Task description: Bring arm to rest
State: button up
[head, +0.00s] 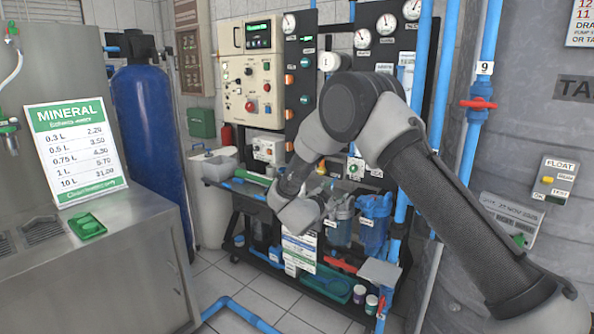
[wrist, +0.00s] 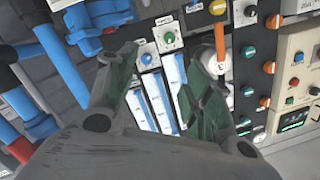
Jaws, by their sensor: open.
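My arm reaches in from the lower right of the head view, bends at a dark elbow in front of the rack, and comes down to a grey wrist at mid-picture. In the head view the fingers are hard to make out behind the wrist. In the wrist view my gripper (wrist: 163,88) is open, its two green-padded fingers apart with nothing between them. Beyond the fingers is the osmosis rack panel (wrist: 236,60) with blue-and-white filter tubes (wrist: 158,103), knobs and labels.
Blue pipes (head: 472,145) with a red valve handle (head: 478,104) run close beside my arm. A blue tank (head: 148,125) and a steel counter (head: 125,235) with a price sign (head: 75,150) stand at left. Filter housings (head: 375,225) and a low shelf (head: 310,290) sit below. Floor pipe (head: 245,312) crosses the tiles.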

jog(key=s+a+f+n+g+y, duration=0.5)
jog(key=s+a+f+n+y, duration=0.1)
jog(key=a+f+n+y, duration=0.3)
jog(key=s+d+r+n+g, duration=0.1)
jog(key=s+d+r, duration=0.7)
jog(key=s+d, duration=0.3)
jog(key=s+d+r+n+g, duration=0.1)
jog(key=s+d+r+g, duration=0.1)
jog(key=s+d+r, duration=0.7)
jog(key=s+d+r+n+g, duration=0.1)
jog(key=s+d+r, duration=0.7)
jog(key=s, duration=1.4)
jog(key=d+g, duration=0.1)
jog(key=d, duration=0.4)
jog(key=shift+d+r+h, duration=0.2)
jog(key=shift+d+h, duration=0.05)
jog(key=shift+h, duration=0.15)
